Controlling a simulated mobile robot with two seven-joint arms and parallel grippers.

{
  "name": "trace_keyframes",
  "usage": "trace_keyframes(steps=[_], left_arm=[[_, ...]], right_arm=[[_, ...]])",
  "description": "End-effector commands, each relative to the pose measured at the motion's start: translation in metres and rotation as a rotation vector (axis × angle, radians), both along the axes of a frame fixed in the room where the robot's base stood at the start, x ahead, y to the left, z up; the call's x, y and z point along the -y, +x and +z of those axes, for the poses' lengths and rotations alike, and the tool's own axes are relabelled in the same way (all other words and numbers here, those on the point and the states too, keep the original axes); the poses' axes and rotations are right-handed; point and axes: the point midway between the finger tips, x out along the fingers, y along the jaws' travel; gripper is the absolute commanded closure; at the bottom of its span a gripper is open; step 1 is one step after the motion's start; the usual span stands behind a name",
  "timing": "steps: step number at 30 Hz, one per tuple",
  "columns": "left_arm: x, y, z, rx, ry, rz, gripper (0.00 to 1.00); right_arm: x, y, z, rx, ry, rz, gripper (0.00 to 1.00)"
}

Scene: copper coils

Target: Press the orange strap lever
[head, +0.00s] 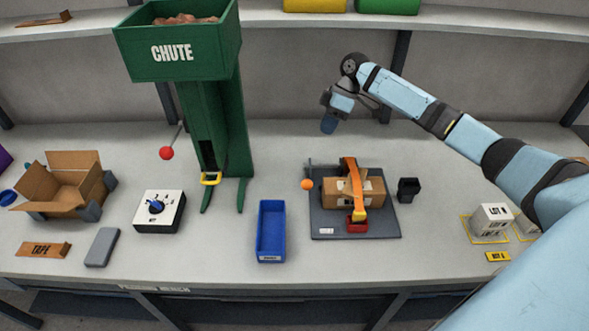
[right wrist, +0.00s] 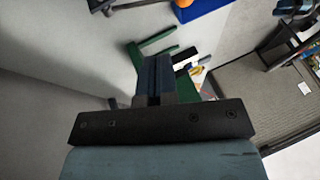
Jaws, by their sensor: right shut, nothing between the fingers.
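The strap lever's orange ball knob (head: 306,184) stands at the left edge of a dark grey base plate (head: 322,222). My right gripper (head: 328,125) is shut and empty, above the back of the bench, behind the box and apart from the knob. In the right wrist view its fingers (right wrist: 154,80) are together, and an orange round part (right wrist: 184,3) shows at the top edge, likely the knob. My left gripper is not in view.
A blue bin (head: 260,229) stands left of the plate, and a black cup (head: 408,188) right of it. The green chute (head: 226,120) with a red-ball lever (head: 167,153) is further left. White blocks (head: 491,217) stand at right. The bench behind the plate is clear.

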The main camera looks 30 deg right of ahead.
Motion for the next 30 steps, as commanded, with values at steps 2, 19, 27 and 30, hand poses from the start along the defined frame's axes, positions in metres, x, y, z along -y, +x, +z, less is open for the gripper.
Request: trace_keyframes(steps=[2, 19, 27, 30], left_arm=[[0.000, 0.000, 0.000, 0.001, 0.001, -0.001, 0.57], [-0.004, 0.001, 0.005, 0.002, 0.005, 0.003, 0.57], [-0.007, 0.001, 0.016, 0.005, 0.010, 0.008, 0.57], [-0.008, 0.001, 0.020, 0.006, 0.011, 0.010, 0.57]], right_arm=[[0.003, 0.000, 0.002, 0.006, 0.010, 0.013, 1.00], [-0.009, -0.002, -0.018, 0.005, 0.013, 0.018, 1.00], [-0.037, -0.005, -0.068, 0.003, 0.014, 0.018, 1.00], [-0.047, -0.005, -0.085, 0.005, 0.013, 0.018, 1.00]])
